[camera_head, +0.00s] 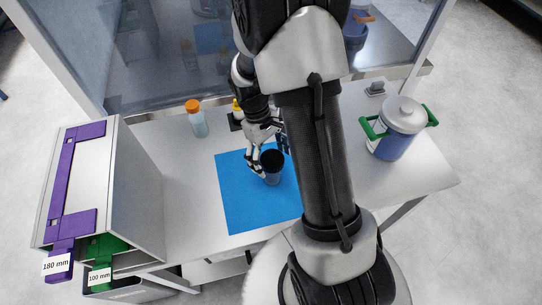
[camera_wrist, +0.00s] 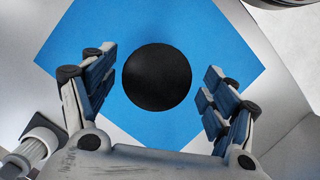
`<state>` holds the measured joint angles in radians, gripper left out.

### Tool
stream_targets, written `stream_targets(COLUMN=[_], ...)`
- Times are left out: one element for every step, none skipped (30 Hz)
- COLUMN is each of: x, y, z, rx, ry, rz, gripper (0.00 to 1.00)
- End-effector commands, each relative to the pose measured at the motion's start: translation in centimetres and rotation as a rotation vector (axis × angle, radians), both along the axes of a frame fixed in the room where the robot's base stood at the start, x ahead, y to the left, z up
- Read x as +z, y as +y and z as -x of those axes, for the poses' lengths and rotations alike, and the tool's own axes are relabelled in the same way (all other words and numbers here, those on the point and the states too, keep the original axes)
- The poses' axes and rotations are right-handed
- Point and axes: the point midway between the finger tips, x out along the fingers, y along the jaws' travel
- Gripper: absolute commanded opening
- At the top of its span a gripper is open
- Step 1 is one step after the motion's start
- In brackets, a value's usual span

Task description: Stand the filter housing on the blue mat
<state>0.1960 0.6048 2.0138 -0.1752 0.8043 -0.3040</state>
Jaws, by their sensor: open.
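A dark grey cylinder with a round black top, which I take to be the filter housing (camera_head: 273,174), stands upright on the blue mat (camera_head: 240,208). In the wrist view the black round top of the housing (camera_wrist: 157,77) lies between my fingers, with the blue mat (camera_wrist: 75,32) around it. My gripper (camera_head: 270,158) is open, with one finger on each side of the housing. In the wrist view a gap shows between each finger of my gripper (camera_wrist: 158,82) and the black top. My arm hides the right part of the mat in the head view.
An orange-capped bottle (camera_head: 197,118) stands behind the mat, and a yellow-topped item (camera_head: 238,108) is close behind my gripper. A canister with green handles (camera_head: 397,130) stands at the right. A grey cabinet (camera_head: 135,185) with purple and green parts stands at the left. A glass panel (camera_head: 165,60) rises behind.

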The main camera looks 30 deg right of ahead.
Motion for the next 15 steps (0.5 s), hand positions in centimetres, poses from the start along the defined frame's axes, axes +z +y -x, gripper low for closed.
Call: stream_targets(x=[0.0,0.0,0.0,0.0,0.0,0.0,0.0,0.0,0.1,0.1,0.3,0.6,0.9,1.2,1.9], y=[0.0,0.0,0.0,0.0,0.0,0.0,0.0,0.0,0.0,0.0,0.0,0.0,0.0,0.1,0.1], z=[0.0,0.0,0.0,0.0,0.0,0.0,0.0,0.0,0.0,0.0,0.0,-0.1,-0.2,-0.3,-0.5], rx=[0.000,0.000,0.000,0.000,0.000,0.000,0.000,0.000,0.000,0.000,0.000,0.000,0.000,0.000,0.000], ry=[0.000,0.000,0.000,0.000,0.000,0.000,0.000,0.000,0.000,0.000,-0.001,-0.001,-0.002,-0.002,-0.002], rz=[0.000,0.000,0.000,0.000,0.000,0.000,0.000,0.000,0.000,0.000,0.000,0.001,0.000,0.000,0.000], gripper=[0.82,0.82,0.82,0.82,0.82,0.82,0.82,0.82,0.82,0.82,0.82,0.82,0.82,0.82,0.82])
